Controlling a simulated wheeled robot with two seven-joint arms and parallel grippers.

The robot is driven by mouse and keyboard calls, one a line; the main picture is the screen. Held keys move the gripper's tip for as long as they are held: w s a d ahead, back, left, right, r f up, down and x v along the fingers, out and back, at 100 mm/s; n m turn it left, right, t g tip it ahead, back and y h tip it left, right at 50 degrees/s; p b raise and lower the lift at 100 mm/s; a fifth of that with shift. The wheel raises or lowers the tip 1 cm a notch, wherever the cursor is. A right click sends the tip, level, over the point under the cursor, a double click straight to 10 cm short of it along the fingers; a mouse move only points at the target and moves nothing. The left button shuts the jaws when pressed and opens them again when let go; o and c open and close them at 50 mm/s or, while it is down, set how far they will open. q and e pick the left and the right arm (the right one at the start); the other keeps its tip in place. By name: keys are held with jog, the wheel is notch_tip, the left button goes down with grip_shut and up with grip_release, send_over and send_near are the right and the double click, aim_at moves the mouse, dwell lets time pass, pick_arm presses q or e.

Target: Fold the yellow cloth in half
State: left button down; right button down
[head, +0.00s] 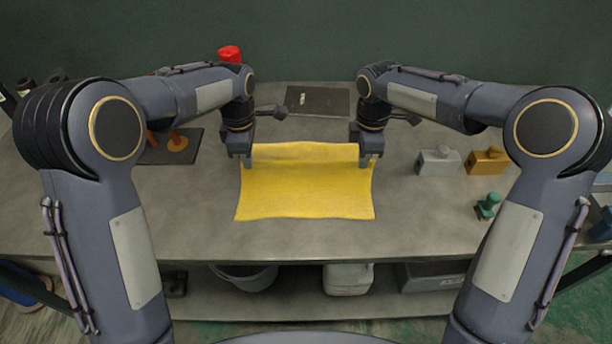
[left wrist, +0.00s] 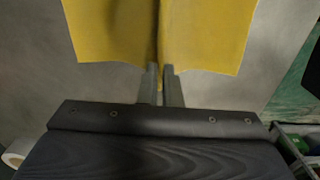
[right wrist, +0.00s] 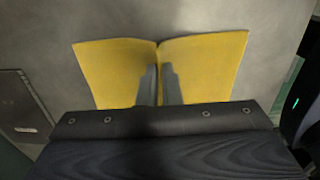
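The yellow cloth (head: 306,192) lies on the grey workbench, spread out, with a raised band along its far edge. My left gripper (head: 249,162) is at the cloth's far left corner. In the left wrist view its fingers (left wrist: 158,72) are close together, with the cloth (left wrist: 205,35) pinched into a crease between them. My right gripper (head: 370,162) is at the far right corner. In the right wrist view its fingers (right wrist: 158,70) are likewise close together on a crease of the cloth (right wrist: 205,65). The fingers partly hide both corners.
A black flat panel (head: 318,100) lies behind the cloth. A dark mat with orange-red parts (head: 176,143) is at left. A grey block (head: 437,161), an orange block (head: 487,161) and a green part (head: 488,205) stand at right. The bench in front of the cloth is clear.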

notch_tip(320, 180, up, 14)
jog(key=p, duration=1.4)
jog(key=shift+w+r, duration=0.15)
jog(key=shift+r, duration=0.1)
